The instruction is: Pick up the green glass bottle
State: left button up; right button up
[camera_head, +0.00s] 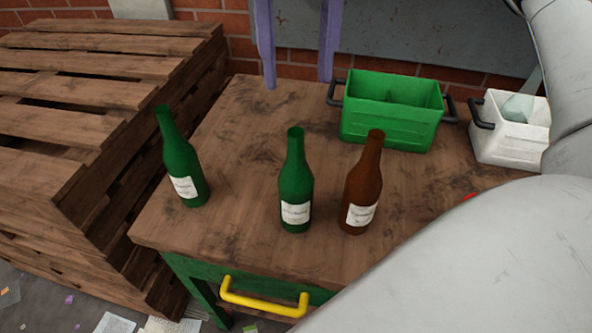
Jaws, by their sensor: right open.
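Two green glass bottles stand upright on the wooden table (240,110). One green bottle (180,160) is near the table's left edge, and the other green bottle (295,175) is near the middle of the front. Both carry white labels. A brown bottle (363,185) stands just right of the middle green one. My left gripper is not in view.
A green crate (388,133) and a white crate (508,150) with something pale green in it stand at the back right. Wooden pallets (85,130) are stacked on the left. A yellow handle (262,306) is on the table's front. My arm covers the right front.

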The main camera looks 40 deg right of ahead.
send_over(296, 131)
notch_tip(296, 131, down, 6)
jog(key=shift+w+d+r+b, duration=0.1)
jog(key=shift+d+r+b, duration=0.05)
jog(key=shift+b, duration=0.15)
notch_tip(296, 131, down, 6)
jog(key=shift+r, duration=0.1)
grip_shut()
